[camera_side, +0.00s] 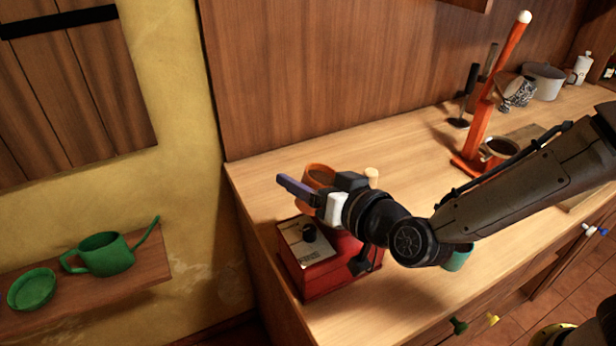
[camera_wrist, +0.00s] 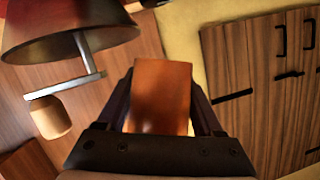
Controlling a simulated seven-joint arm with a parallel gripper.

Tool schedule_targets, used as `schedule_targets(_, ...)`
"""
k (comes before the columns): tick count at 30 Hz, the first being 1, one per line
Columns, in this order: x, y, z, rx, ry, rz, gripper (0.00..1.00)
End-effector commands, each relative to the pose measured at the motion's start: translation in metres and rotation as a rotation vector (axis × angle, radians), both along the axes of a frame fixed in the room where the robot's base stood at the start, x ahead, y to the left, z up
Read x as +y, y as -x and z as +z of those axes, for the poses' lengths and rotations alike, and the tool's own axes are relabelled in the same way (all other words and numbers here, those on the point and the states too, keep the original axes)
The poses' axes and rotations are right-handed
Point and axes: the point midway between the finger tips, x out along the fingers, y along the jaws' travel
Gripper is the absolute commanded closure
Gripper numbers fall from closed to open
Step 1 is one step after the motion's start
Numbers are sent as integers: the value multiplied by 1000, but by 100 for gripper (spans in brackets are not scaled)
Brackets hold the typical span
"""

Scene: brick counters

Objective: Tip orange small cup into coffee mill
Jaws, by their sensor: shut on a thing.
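The orange small cup (camera_side: 317,176) is held in my gripper (camera_side: 320,196), above and just behind the red coffee mill in the side view. Its mouth shows dark inside; how far it tilts is hard to tell. The wrist view shows the cup's orange side (camera_wrist: 162,95) between both fingers of my gripper (camera_wrist: 163,100).
An orange-red stand (camera_side: 478,130) with a brown cup (camera_side: 497,152) is farther right on the counter. A teal cup (camera_side: 458,258) is partly behind my arm. A green watering can (camera_side: 105,254) and green dish (camera_side: 32,289) sit on the left shelf.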

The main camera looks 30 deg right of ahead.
Motion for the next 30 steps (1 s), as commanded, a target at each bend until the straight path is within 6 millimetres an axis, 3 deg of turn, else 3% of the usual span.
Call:
schedule_targets(17,6,-2,1,-115,-511,0,90)
schedule_targets(30,0,0,12,-227,-1024,2,90)
